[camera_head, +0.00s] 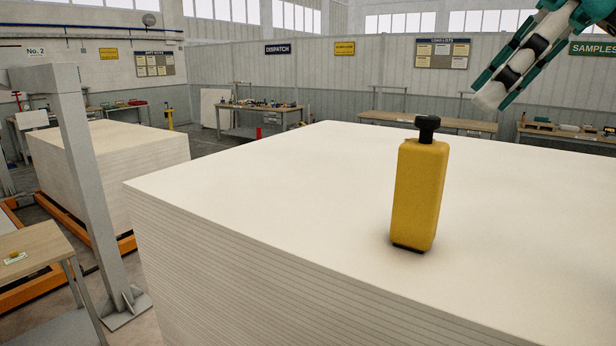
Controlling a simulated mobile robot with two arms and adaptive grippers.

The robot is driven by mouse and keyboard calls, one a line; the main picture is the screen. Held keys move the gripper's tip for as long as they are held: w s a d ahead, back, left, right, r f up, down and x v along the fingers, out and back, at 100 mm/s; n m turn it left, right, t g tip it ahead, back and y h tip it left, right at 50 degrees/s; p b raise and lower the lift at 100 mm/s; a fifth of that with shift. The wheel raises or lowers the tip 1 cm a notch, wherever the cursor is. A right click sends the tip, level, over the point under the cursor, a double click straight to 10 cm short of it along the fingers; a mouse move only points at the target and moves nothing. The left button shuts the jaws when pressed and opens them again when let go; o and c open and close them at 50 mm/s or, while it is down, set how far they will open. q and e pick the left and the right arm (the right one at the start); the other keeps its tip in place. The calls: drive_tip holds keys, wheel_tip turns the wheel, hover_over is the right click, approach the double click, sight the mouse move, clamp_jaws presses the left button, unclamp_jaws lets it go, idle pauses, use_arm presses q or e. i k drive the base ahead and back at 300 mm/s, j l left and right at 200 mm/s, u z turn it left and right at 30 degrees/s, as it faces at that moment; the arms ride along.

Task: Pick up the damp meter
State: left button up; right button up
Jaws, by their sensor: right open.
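The damp meter (420,195) is a yellow block-shaped body with a black knob on top and a dark base. It stands upright near the front edge of a tall stack of pale sheets (285,200). My right gripper (503,88) comes in from the top right corner, with teal and pale parts. It is open, above and to the right of the damp meter, and clearly apart from it. Part of it is cut off by the picture edge. My left gripper is not in view.
The stack top around the meter is bare. A grey upright post (92,190) stands at the left, before a second sheet stack (110,150). A small wooden table (35,245) is at the lower left. Workbenches (255,110) line the back.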

sight(421, 171)
drive_tip(key=k+j, duration=0.35)
drive_tip(key=k, duration=0.2)
drive_tip(key=k+j, duration=0.35)
drive_tip(key=k, duration=0.2)
